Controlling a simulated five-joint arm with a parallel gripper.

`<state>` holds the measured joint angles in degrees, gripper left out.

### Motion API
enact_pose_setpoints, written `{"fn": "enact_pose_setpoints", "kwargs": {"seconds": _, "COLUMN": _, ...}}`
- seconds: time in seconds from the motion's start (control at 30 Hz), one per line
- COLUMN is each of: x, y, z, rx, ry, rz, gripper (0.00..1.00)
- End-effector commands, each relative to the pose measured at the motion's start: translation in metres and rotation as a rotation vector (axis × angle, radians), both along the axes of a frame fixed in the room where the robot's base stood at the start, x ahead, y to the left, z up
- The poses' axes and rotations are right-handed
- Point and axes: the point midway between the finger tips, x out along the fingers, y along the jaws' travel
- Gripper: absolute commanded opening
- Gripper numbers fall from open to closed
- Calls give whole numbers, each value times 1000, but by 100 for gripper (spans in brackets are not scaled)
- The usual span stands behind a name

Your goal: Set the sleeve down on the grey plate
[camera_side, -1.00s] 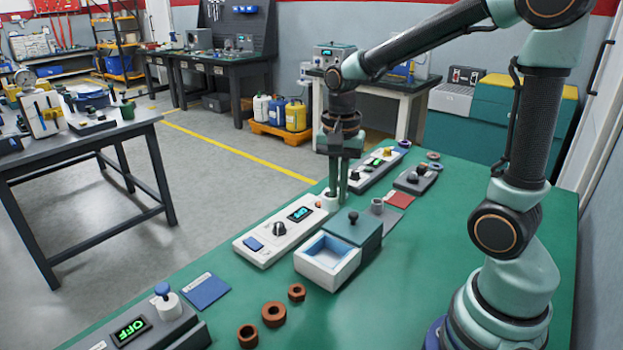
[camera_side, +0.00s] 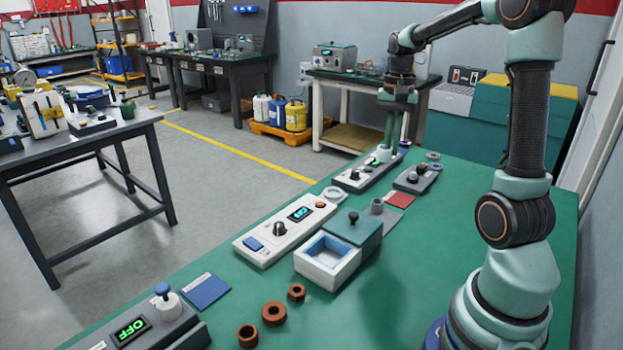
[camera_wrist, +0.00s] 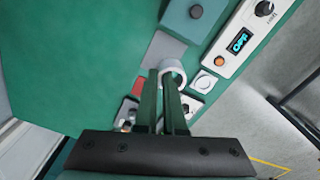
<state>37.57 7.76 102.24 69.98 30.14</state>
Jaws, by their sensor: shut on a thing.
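The white sleeve (camera_wrist: 172,68) is a short open ring between the fingertips of my gripper (camera_wrist: 170,82) in the wrist view. In the side view my gripper (camera_side: 392,142) points down over the far end of the green bench, shut on the sleeve (camera_side: 382,153). The sleeve appears raised above the bench. The grey plate (camera_side: 389,219) lies flat, nearer the camera, between the teal-lidded box and the red plate.
A red plate (camera_side: 400,200) and small dark devices (camera_side: 416,180) lie near my gripper. The bench right of the grey plate is clear.

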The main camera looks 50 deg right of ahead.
Motion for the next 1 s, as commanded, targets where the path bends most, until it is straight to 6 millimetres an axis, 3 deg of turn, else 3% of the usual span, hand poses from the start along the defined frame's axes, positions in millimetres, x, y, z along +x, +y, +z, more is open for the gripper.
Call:
{"fn": "enact_pose_setpoints", "kwargs": {"seconds": 0.17, "x": -5, "y": -13, "z": -13, "rx": 2, "ry": 3, "rz": 1, "gripper": 0}}
{"fn": "enact_pose_setpoints", "kwargs": {"seconds": 0.7, "x": -6, "y": -11, "z": -139, "rx": 4, "ry": 4, "rz": 1, "gripper": 0}}
{"fn": "enact_pose_setpoints", "kwargs": {"seconds": 1.0, "x": -5, "y": -12, "z": -168, "rx": 1, "ry": 1, "rz": 1, "gripper": 0}}
